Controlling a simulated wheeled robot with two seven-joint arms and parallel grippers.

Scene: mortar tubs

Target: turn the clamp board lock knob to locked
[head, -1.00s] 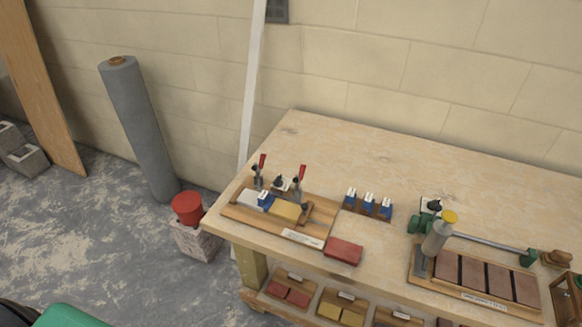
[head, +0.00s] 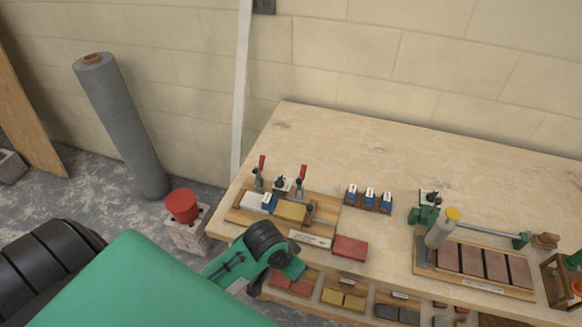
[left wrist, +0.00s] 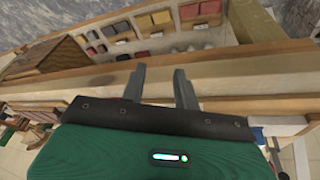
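The clamp board (head: 238,215) lies on the near left part of the workbench. It carries two upright toggle clamps with red handles (head: 262,162), a pale block and a yellow block. A small dark knob (head: 281,183) on a white plate stands between the clamps; its setting is too small to read. My left gripper, in the left wrist view (left wrist: 161,86), has its two fingers apart with nothing between them. In the head view its arm reaches in from the lower left, just in front of the bench edge and below the board; the fingertips cannot be made out there. My right gripper is not in view.
A red brick (head: 350,247) lies right of the clamp board, and blue blocks (head: 369,196) stand behind it. A board with brown tiles (head: 497,268) lies farther right. A shelf with trays of bricks sits under the bench top. The back of the bench (head: 370,145) is clear.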

